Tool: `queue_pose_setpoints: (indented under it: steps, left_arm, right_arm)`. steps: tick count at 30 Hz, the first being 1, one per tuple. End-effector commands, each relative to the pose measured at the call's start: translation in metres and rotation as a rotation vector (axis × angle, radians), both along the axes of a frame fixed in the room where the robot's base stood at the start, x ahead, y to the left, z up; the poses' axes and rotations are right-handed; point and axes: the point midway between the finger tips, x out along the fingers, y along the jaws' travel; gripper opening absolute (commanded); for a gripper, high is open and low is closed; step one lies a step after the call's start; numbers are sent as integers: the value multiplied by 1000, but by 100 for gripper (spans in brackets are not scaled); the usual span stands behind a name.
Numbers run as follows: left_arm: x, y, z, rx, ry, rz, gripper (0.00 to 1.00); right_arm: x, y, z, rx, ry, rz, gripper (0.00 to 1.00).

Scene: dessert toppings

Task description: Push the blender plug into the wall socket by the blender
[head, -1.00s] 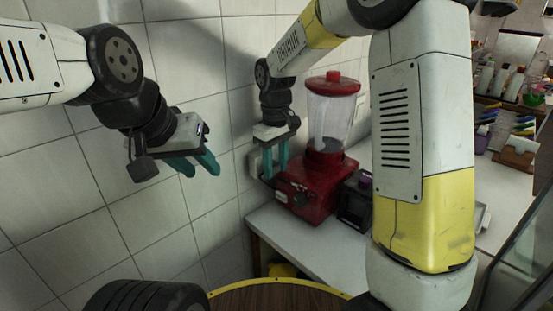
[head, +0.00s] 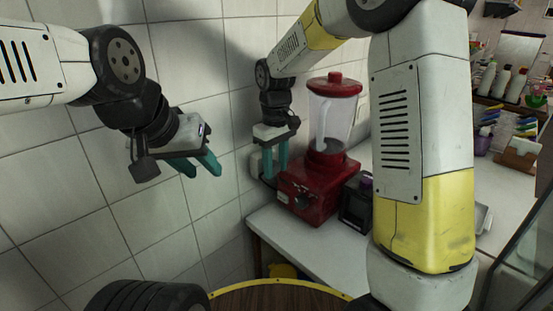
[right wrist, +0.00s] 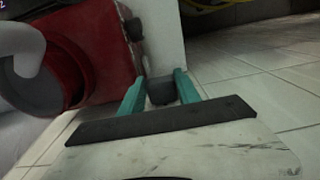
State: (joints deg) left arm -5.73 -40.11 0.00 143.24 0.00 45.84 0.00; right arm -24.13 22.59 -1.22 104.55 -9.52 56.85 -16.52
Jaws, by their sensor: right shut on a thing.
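The red blender (head: 312,192) stands upright on the white counter by the tiled wall, and its red body fills the left of the right wrist view (right wrist: 105,50). My right gripper (head: 275,178) points down between the blender and the wall. It is shut on the dark blender plug (right wrist: 161,92), which shows between its teal fingertips in the right wrist view. A pale wall socket box (head: 255,164) is on the wall just left of these fingers, partly hidden. I cannot tell whether the plug touches it. My left gripper (head: 203,168) is open and empty in front of the wall, away from the blender.
A dark appliance (head: 356,200) stands close to the blender's right. The white counter (head: 300,243) has bare room along its front edge. A round wooden surface with a yellow rim (head: 280,299) is in the foreground. Bottles (head: 501,82) stand on a shelf at the far right.

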Motion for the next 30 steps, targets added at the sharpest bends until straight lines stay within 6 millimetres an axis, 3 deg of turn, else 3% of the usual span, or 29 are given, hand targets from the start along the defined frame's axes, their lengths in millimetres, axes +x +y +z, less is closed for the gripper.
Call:
queue_pose_setpoints:
  steps: [11, 12, 15, 25, 30]
  left_arm:
    - [0, 0, 0, 0, 0, 0, 36]
    - [0, 0, 0, 0, 0, 0, 36]
    - [0, 0, 0, 0, 0, 0, 36]
    - [0, 0, 0, 0, 0, 0, 36]
    - [0, 0, 0, 0, 0, 0, 36]
  right_arm:
    - [2, 2, 0, 1, -1, 0, 0]
    - [2, 2, 0, 1, -1, 0, 47]
    - [1, 2, 0, 0, 0, 0, 65]
    - [2, 2, 2, 1, -1, 0, 65]
    - [2, 2, 24, 1, -3, 1, 65]
